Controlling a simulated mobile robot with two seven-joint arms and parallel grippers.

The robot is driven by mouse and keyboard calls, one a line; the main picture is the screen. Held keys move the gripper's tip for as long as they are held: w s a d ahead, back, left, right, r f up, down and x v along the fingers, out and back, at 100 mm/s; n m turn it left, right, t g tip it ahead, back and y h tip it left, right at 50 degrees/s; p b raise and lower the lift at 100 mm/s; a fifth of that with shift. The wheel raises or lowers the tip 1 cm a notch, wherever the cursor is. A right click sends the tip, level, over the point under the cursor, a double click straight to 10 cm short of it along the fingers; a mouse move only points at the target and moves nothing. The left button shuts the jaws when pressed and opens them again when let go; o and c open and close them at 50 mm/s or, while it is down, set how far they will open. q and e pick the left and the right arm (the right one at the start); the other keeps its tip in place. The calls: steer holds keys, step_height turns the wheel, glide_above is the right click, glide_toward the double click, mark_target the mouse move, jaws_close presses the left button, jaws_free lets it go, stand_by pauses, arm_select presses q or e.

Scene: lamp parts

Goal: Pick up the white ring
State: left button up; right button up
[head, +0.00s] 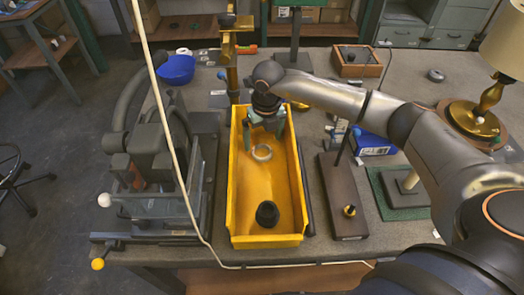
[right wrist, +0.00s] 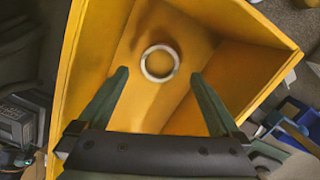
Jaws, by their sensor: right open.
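The white ring (head: 262,153) lies inside the yellow bin (head: 233,205), toward its far half. In the right wrist view the ring (right wrist: 145,65) lies flat on the bin floor (right wrist: 137,108), ahead of and between the fingertips. My right gripper (head: 268,133) reaches down over the far part of the bin. In the right wrist view its two fingers (right wrist: 160,73) are spread wide, with nothing between them, and the ring is apart from them. My left gripper is not in view.
A black round part (head: 267,213) lies in the near end of the bin. A grey machine (head: 150,150) stands left of the bin. A dark wooden stand (head: 340,200) with a rod is close on the right. A blue bowl (head: 176,69) sits at the back left.

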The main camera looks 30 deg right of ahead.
mark_target(262, 154)
steer(key=f, duration=0.4)
steer(key=shift+w+f+p, duration=0.2)
steer(key=shift+f+p, duration=0.1)
steer(key=shift+p, duration=0.05)
steer(key=c, duration=1.3)
steer(key=shift+r, duration=0.1)
